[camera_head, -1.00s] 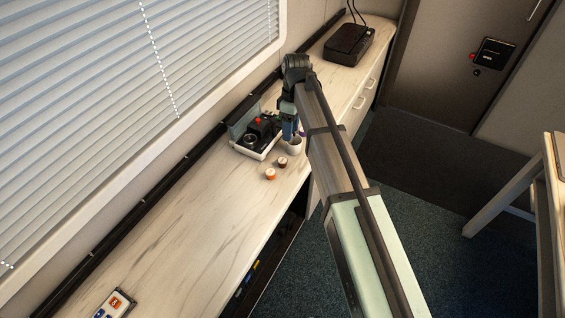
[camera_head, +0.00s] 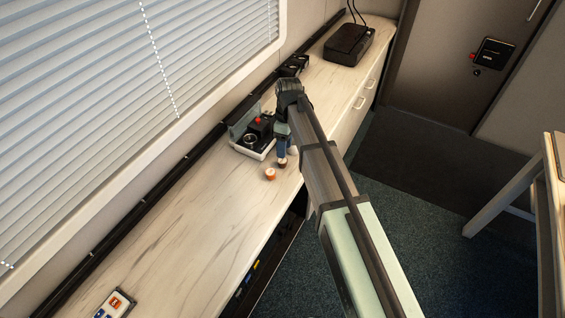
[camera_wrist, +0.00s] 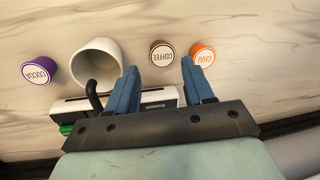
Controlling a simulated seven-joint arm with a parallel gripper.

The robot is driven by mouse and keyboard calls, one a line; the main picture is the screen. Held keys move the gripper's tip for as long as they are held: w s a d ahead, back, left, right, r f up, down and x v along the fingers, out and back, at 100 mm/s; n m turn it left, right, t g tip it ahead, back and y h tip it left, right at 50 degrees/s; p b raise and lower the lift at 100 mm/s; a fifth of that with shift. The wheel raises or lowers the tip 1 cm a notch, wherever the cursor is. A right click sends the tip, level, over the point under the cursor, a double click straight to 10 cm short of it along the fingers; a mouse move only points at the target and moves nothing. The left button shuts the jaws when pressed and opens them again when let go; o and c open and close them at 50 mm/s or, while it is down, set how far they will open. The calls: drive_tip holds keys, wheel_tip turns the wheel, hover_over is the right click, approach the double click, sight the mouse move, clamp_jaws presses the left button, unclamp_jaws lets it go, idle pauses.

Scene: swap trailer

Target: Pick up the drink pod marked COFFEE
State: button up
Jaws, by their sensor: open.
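The COFFEE pod (camera_wrist: 162,54) is brown with a white label, and its lettering is upside down in the wrist view. It stands on the counter between the lines of my two fingers, beyond their tips. In the head view the brown pod (camera_head: 282,163) shows just below my gripper (camera_head: 283,147). In the wrist view my gripper (camera_wrist: 162,72) is open with blue fingers and nothing between them. The orange CHAI pod (camera_wrist: 202,54) is close to the right of the COFFEE pod, just beyond the right fingertip.
A white cup (camera_wrist: 96,63) stands left of the COFFEE pod, and a purple COCOA pod (camera_wrist: 39,72) is farther left. A drink machine on a white tray (camera_head: 239,148) is beside my gripper. The counter's near stretch (camera_head: 190,215) is mostly clear.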

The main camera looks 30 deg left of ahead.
sight(283, 163)
drive_tip(key=shift+s+d+f, duration=0.1)
drive_tip(key=shift+s+f, duration=0.1)
drive_tip(key=shift+f, duration=0.6)
drive_tip(key=shift+s+a+f, duration=0.1)
drive_tip(key=shift+s+f, duration=0.05)
drive_tip(key=shift+f, duration=0.7)
drive_tip(key=shift+s+d+f, duration=0.1)
drive_tip(key=shift+s+f, duration=0.1)
drive_tip(key=shift+f, duration=0.6)
drive_tip(key=shift+c, duration=0.5)
drive_tip(key=c, duration=0.7)
drive_tip(key=shift+r, duration=0.1)
